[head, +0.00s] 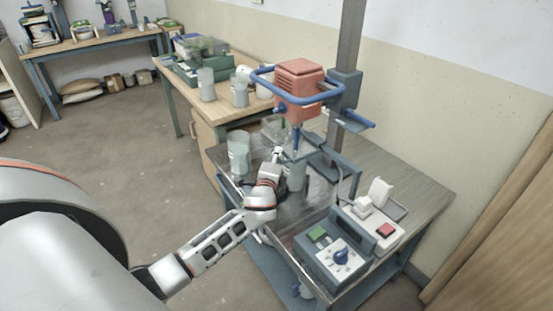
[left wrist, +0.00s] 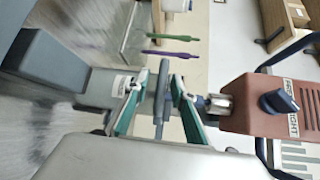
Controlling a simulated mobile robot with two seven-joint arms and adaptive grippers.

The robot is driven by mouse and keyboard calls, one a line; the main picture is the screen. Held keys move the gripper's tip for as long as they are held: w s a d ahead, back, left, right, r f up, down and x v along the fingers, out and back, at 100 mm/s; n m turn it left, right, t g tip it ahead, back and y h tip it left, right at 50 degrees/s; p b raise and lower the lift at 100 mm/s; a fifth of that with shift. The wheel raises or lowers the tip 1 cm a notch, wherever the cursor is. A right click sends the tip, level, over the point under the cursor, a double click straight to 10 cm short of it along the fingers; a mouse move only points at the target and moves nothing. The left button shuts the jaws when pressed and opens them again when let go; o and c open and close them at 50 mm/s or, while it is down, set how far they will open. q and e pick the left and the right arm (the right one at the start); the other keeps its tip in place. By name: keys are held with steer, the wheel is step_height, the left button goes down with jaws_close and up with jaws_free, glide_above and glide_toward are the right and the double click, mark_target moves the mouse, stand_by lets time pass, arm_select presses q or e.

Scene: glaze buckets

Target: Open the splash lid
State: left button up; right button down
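The splash lid (head: 309,153) looks like a thin, pale, flat piece around the mixer shaft, over the grey bucket (head: 296,177). Its outline is hard to make out. My left gripper (head: 278,154) is beside the lid's left edge. In the left wrist view my left gripper (left wrist: 159,77) has its teal fingers apart, one on each side of a grey bar (left wrist: 160,98), with gaps showing. The bar may be the lid's edge or handle; I cannot tell. The labelled bucket (left wrist: 100,88) lies left of it. My right gripper is not in view.
The red mixer motor (head: 299,82) with its blue ring handle (head: 262,82) hangs above on a grey column (head: 349,40). A control box (head: 336,258) and a scale (head: 386,232) stand at the right front. A translucent container (head: 239,155) stands left of my gripper.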

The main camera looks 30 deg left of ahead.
arm_select(q)
jaws_close()
steer(key=s+d, duration=0.4)
steer(key=d, duration=0.7)
steer(key=shift+s+d, duration=0.15)
steer(key=shift+s, duration=0.2)
jaws_free()
steer(key=v, duration=1.2)
